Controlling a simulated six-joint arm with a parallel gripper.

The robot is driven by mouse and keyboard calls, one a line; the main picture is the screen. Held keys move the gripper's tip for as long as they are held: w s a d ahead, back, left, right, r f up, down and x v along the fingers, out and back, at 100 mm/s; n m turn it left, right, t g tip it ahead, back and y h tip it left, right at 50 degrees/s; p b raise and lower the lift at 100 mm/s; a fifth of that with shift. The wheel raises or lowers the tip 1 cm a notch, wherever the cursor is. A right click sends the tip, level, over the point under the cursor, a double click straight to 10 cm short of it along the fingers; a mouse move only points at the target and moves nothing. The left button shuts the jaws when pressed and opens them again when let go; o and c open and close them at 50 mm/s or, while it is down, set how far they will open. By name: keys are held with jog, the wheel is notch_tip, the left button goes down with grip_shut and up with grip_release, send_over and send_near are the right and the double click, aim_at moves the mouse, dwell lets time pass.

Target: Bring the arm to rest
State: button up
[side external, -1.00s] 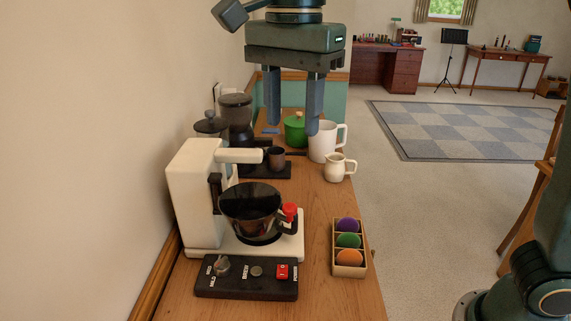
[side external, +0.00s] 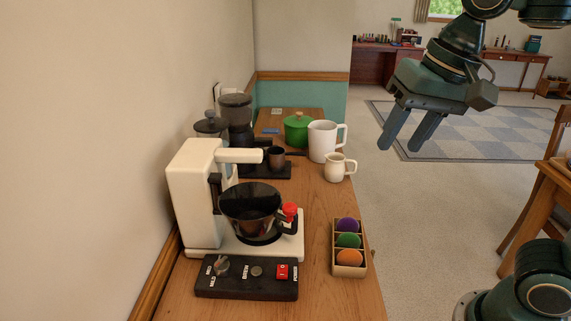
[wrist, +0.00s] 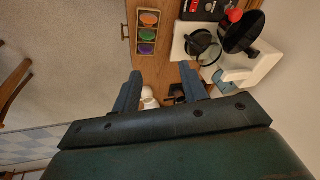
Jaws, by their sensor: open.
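My gripper (side external: 405,138) is open and empty. In the side external view it hangs in the air to the right of the wooden counter (side external: 330,209), above the floor side, with its fingers pointing down and to the left. It touches nothing. In the wrist view its two fingers (wrist: 160,88) stand apart, with the counter and a small cream jug seen between and beyond them.
A wooden chair (side external: 540,190) stands at right.

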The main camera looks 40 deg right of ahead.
jog(key=s+d+f+n+t, duration=0.2)
jog(key=s+d+f+n, duration=0.2)
jog(key=s+f+n, duration=0.1)
notch_tip(320, 180, down, 2)
jog(key=shift+s+d+n+h, duration=0.3)
jog(key=shift+s+d+n, duration=0.1)
jog(key=shift+s, duration=0.4)
